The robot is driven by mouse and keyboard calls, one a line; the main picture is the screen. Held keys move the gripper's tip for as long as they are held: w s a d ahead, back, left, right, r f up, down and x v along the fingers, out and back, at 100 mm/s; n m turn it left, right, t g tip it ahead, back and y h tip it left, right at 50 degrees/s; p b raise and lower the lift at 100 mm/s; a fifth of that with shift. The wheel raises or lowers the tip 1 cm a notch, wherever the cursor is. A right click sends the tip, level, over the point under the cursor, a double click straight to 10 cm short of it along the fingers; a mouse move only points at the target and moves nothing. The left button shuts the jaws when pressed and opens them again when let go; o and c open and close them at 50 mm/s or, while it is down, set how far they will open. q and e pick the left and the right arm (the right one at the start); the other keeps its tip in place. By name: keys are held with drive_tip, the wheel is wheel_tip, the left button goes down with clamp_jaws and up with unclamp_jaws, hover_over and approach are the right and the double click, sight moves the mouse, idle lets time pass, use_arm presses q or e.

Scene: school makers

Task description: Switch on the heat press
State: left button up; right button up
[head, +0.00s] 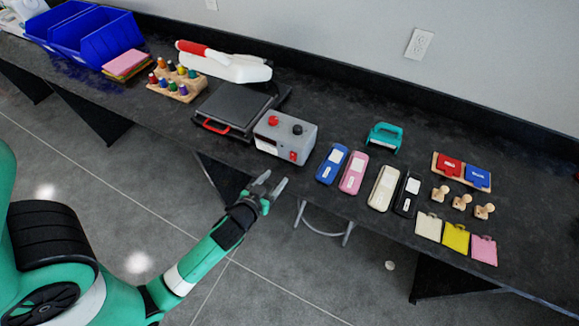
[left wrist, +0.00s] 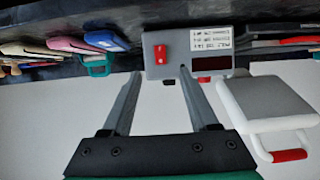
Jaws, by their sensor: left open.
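The heat press (head: 237,104) stands on the black bench with dark plates and a red front handle. Its grey control box (head: 285,137) stands to its right, with a red knob and a black knob on top. A red switch (head: 293,156) is low on the box's front face. In the left wrist view, which looks upside down, the switch (left wrist: 162,54) shows beside a white label and a dark panel. My left gripper (head: 269,185) is open and empty, in front of the box and apart from it. My right gripper is not in view.
Blue, pink, cream and black slim devices (head: 352,172) lie right of the box. A teal tool (head: 384,136), wooden stamps (head: 461,202) and colored cards (head: 456,238) lie farther right. Colored bottles (head: 177,79) and a white device (head: 225,65) are left and behind. The space before the bench is open.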

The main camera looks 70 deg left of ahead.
sight(293, 158)
use_arm(q)
drive_tip(key=b+x, duration=0.2)
drive_tip(key=x, duration=0.9)
drive_tip(key=shift+w+a+b, duration=0.15)
drive_tip(key=shift+w+b, duration=0.1)
drive_tip(key=shift+b, duration=0.1)
clamp_jaws()
